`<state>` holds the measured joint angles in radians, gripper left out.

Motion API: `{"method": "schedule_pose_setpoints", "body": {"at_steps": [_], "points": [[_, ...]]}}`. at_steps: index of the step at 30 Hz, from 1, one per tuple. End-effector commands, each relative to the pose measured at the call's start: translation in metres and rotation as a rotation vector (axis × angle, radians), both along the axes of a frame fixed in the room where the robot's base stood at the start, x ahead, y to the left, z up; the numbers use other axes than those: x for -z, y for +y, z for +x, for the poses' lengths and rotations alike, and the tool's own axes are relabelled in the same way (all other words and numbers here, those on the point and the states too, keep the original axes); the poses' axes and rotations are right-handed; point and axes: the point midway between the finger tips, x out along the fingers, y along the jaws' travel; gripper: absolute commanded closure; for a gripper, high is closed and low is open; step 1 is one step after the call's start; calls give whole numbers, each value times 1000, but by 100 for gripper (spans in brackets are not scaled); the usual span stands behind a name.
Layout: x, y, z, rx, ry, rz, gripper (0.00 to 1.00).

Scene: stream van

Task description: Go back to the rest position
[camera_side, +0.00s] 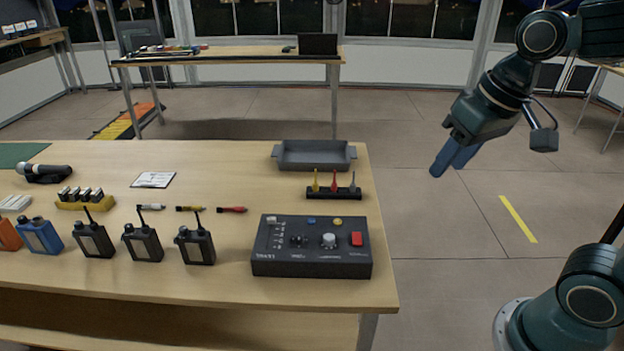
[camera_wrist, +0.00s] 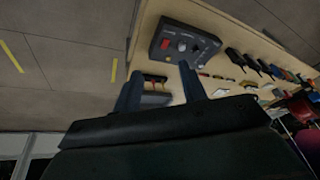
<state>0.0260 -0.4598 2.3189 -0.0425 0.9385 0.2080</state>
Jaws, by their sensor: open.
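My gripper (camera_side: 452,160) is raised in the air to the right of the wooden table (camera_side: 200,295) in the side view, clear of its right edge, with its blue fingers pointing down and left. In the wrist view my gripper (camera_wrist: 160,88) shows two dark blue fingers apart, with nothing held between them. The table and its things appear beyond the fingertips.
On the table stand a black control box (camera_side: 312,247), a grey tray (camera_side: 314,156), a rack with coloured pegs (camera_side: 334,188) and several radios (camera_side: 195,246). A second table (camera_side: 235,54) is far behind. The floor around my gripper is clear.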

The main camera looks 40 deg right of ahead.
Motion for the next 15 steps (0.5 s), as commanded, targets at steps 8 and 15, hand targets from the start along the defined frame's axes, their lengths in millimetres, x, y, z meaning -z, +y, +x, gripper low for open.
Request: {"method": "schedule_pose_setpoints", "body": {"at_steps": [8, 15], "points": [[3, -1, -43, -120, -106, -63, 58], [7, -1, -59, -170, -147, -93, 58]]}}
